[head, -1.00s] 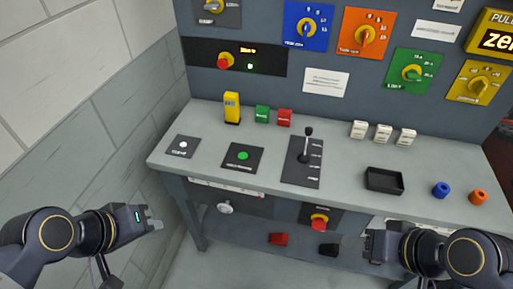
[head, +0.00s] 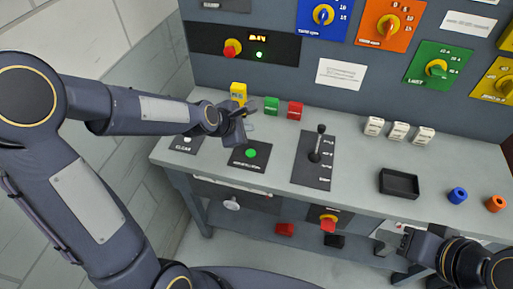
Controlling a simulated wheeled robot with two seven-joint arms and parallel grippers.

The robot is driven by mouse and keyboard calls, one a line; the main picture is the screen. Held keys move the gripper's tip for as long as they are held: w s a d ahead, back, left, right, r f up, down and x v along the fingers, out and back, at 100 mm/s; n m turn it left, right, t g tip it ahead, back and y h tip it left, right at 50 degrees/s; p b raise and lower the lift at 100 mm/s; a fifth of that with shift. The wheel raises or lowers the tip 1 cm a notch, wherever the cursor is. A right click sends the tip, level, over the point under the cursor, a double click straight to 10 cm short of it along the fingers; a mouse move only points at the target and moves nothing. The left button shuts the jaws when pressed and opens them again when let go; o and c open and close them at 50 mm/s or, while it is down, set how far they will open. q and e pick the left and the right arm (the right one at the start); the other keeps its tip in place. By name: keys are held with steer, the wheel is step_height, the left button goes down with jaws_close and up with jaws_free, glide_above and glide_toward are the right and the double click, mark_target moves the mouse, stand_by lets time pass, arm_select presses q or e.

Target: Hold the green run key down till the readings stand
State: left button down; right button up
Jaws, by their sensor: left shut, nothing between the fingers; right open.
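The green run key (head: 250,153) is a round green button on a black plate (head: 262,163) on the grey bench top. My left gripper (head: 247,122) is shut and empty above the bench, a little beyond the key in the picture. Its fingers appear apart from the key. A small display (head: 257,38) on the black panel shows lit yellow characters, too small to read surely, with a green light (head: 259,55) below it. My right gripper (head: 398,243) is open and empty, low at the right, in front of the bench.
A yellow block (head: 238,91), a green block (head: 271,104) and a red block (head: 295,109) stand behind my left gripper. A black lever (head: 318,145) rises right of the key. A black tray (head: 399,184) sits farther right. Bare bench top lies between lever and tray.

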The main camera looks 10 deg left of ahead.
arm_select(q)
steer(key=shift+f, duration=0.1)
stand_by(0.3)
steer(key=b, duration=0.8)
glide_toward(253, 150)
steer(key=w+f, duration=0.1)
steer(key=w+d, duration=0.1)
steer(key=w, duration=0.1)
steer(key=w+d+f, duration=0.1)
steer(key=shift+w+f, duration=0.15)
steer(key=shift+f, duration=0.2)
stand_by(0.9)
steer(key=shift+f+b, duration=0.3)
steer(key=shift+f, duration=0.1)
steer(key=shift+f+b, duration=0.5)
steer(key=shift+f, duration=0.05)
stand_by(3.8)
